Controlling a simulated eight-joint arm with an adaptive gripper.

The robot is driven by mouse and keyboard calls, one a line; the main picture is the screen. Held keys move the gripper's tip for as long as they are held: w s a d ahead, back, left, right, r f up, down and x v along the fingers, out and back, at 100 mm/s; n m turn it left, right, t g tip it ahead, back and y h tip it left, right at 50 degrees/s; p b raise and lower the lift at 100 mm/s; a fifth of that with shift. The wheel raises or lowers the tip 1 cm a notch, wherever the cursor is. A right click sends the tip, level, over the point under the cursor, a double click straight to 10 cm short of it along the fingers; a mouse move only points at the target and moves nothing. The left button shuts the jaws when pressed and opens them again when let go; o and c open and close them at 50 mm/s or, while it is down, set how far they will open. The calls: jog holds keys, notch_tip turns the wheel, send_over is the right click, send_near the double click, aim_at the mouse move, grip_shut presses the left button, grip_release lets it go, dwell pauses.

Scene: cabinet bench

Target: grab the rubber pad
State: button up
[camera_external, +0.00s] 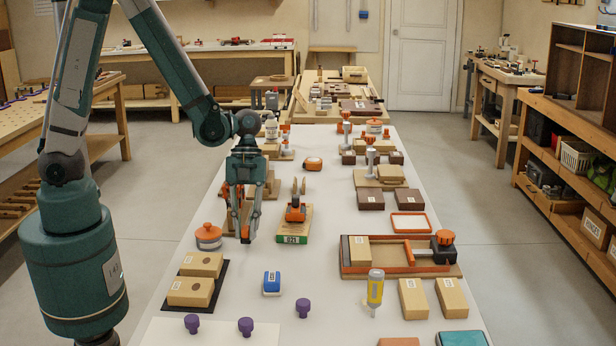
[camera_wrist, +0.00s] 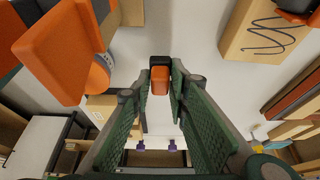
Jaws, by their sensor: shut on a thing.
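My gripper (camera_external: 246,236) points down at the left-middle of the white bench, near the orange-capped round jar. In the wrist view, the fingertips (camera_wrist: 161,84) close on a small orange block with a black end (camera_wrist: 159,80); it appears to be the pad of the task, though I cannot read a label. In the external view the fingers mostly hide it, with a little orange showing between them. I cannot tell whether it touches the bench.
The orange-capped jar (camera_external: 208,236) stands just left of my gripper, and an orange tool on a green-edged box (camera_external: 294,226) stands right. Tan blocks on a black mat (camera_external: 222,270), a blue block (camera_external: 272,283) and purple knobs (camera_external: 246,326) lie nearer. Bare bench lies between them.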

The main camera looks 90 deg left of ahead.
aim_at(247, 227)
jog(key=shift+r+p, duration=0.9)
jog(key=shift+r, duration=3.2)
jog(key=shift+w, duration=0.15)
